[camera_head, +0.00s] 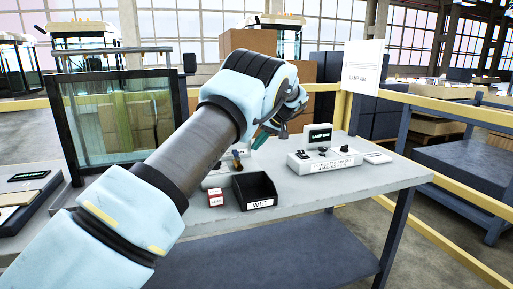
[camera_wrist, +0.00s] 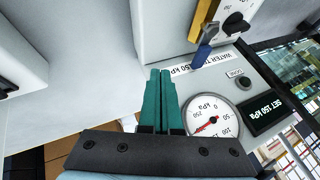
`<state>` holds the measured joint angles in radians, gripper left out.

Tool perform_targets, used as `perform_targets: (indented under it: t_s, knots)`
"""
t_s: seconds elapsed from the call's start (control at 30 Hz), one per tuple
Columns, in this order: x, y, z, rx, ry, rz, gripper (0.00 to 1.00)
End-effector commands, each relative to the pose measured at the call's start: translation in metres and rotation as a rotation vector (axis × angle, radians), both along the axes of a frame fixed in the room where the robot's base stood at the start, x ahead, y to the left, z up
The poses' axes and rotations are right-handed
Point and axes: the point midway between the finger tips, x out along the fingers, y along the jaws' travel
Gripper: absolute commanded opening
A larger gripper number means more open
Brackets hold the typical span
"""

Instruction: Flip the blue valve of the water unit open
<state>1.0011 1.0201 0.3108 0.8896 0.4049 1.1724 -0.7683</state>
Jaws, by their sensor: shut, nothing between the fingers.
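The water unit (camera_wrist: 262,85) shows in the wrist view with a label reading 150 kPa, a round white gauge (camera_wrist: 226,112) with a red needle, and a display reading SET 150 kPa. The blue valve lever (camera_wrist: 207,42) sticks out at the top of the wrist view, beside a yellow-brass part. My gripper (camera_wrist: 160,72) has its green fingers together with nothing between them. Its tips appear left of and below the lever in the picture, apart from it. In the head view my gripper (camera_head: 262,138) is over the table, and my arm hides much of the unit (camera_head: 216,181).
On the grey table (camera_head: 300,190) stand a black bin marked WET (camera_head: 254,188), a small red-and-white box (camera_head: 216,197) and a white control box (camera_head: 325,160) with a LAMP display. A glass tank (camera_head: 115,120) stands at the left. The front right tabletop is clear.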

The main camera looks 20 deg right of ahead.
Motion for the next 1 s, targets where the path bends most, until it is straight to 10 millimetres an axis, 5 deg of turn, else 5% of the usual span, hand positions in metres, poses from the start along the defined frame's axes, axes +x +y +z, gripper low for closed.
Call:
perform_targets:
  t_s: [0.6,1.0]
  knots:
    - [-0.035,-0.033,0.066,-0.001,-0.001,0.000,0.00]
    - [-0.038,-0.035,0.071,0.000,-0.001,0.001,0.00]
